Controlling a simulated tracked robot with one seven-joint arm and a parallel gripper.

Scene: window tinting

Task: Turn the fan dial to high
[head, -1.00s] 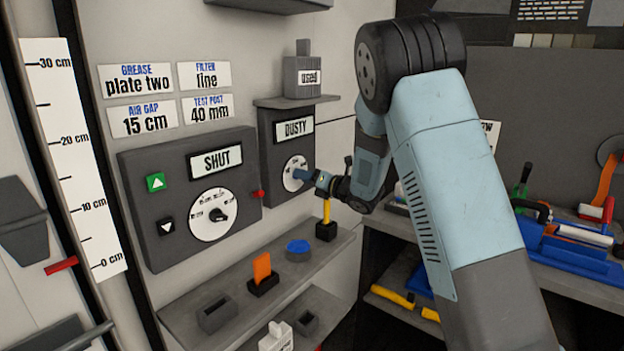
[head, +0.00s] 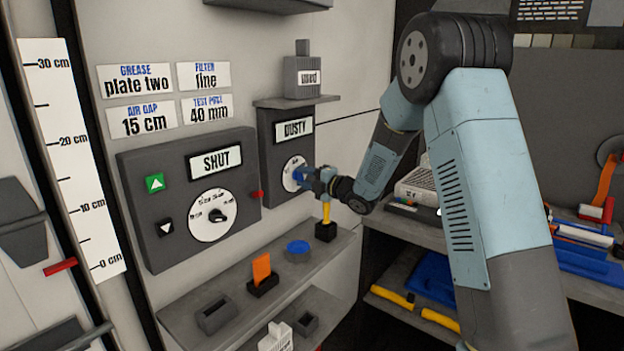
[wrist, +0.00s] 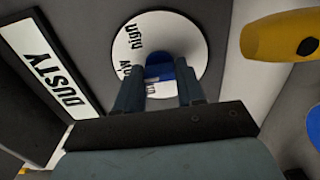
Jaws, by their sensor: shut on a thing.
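The fan dial has a round white face (head: 292,174) on the grey box (head: 284,147) with the DUSTY sign. In the wrist view the white dial face (wrist: 185,35) fills the top middle. Its lettering includes "high" at upper left, and other words are partly covered. A blue knob (wrist: 160,73) stands out from the face. My gripper (wrist: 158,82) has one finger on each side of this knob and is shut on it. In the head view my gripper (head: 304,177) reaches the dial from the right and hides part of it. Where the knob points is unclear.
A panel (head: 145,196) with a SHUT sign and another dial (head: 214,215) stands to the left. A yellow-handled tool (head: 326,211) stands just below my gripper. The shelf (head: 190,306) below holds an orange piece (head: 262,269) and a blue-topped item (head: 298,249).

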